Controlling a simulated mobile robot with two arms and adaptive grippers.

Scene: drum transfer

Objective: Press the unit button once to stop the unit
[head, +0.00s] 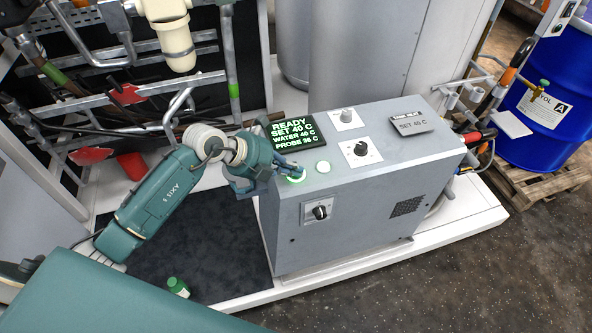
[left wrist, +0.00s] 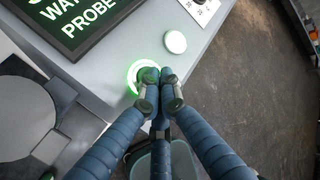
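The unit (head: 370,195) is a grey metal cabinet with a sloping top. Its display (head: 292,134) reads READY, SET 40 C, WATER 40 C, PROBE 36 C. A button with a lit green ring (head: 297,176) sits at the top's near left edge; the ring also shows in the left wrist view (left wrist: 131,76). A white round button (head: 323,166) is just right of it. My left gripper (head: 286,171) is at the lit button, its fingertips together and empty (left wrist: 160,77), covering part of it. I cannot tell whether they touch it. My right gripper is not in view.
Dials (head: 360,152) and a SET 40 C plate (head: 411,122) are further right on the unit's top. A blue drum (head: 553,100) stands on a pallet at the right. Pipes and hoses fill the back left. A small green-capped bottle (head: 177,287) is on the dark mat.

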